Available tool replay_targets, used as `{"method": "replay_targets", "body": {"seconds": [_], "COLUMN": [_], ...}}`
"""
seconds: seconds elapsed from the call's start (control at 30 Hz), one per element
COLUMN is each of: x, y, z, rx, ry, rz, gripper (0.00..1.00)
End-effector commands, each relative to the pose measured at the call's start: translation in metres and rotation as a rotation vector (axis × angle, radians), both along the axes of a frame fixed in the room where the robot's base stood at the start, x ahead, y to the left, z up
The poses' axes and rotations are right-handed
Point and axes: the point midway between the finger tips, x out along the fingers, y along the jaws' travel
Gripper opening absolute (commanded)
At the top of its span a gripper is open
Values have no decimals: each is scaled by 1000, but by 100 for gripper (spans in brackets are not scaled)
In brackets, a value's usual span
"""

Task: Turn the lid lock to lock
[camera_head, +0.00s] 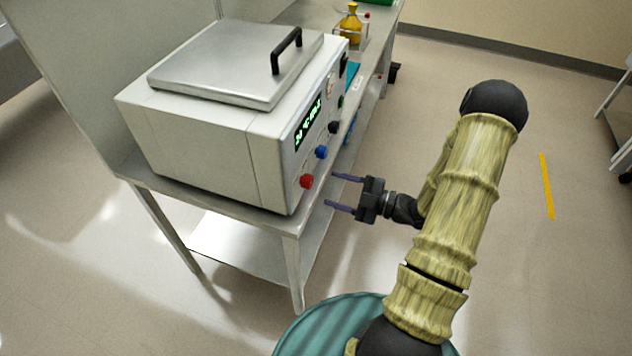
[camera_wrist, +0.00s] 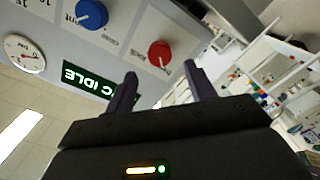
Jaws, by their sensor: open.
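A white bench-top machine (camera_head: 200,152) with a closed steel lid (camera_head: 235,62) stands on the bench. Its front panel carries a red knob (camera_head: 307,181), a blue knob (camera_head: 321,152), a black knob (camera_head: 334,127) and a lit green display (camera_head: 308,122). I cannot read which control is the lid lock. My gripper (camera_head: 330,190) is open and empty, just in front of the panel near the red knob. In the wrist view the red knob (camera_wrist: 159,54) shows between and beyond the fingertips (camera_wrist: 160,72), apart from them; the blue knob (camera_wrist: 92,14) is to the left.
The lid has a black handle (camera_head: 286,50). Farther along the bench stands a yellow bottle (camera_head: 350,24). The bench's front edge and leg (camera_head: 293,270) lie below my gripper. The floor to the right is open, with a yellow strip (camera_head: 546,187).

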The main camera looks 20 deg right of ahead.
Motion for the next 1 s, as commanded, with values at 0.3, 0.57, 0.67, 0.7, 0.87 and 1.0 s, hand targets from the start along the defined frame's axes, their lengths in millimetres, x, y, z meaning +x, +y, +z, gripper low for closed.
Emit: {"method": "replay_targets", "body": {"seconds": [0.3, 0.57, 0.67, 0.7, 0.87, 1.0], "x": [30, 36, 36, 36, 36, 36], "y": [42, 50, 49, 49, 49, 49], "z": [1, 0, 0, 0, 0, 0], "rx": [0, -1, -1, -1, -1, -1], "ry": [0, 0, 0, 0, 0, 0], "rz": [1, -1, -1, -1, -1, -1], "gripper": [55, 55, 55, 55, 26, 10]}}
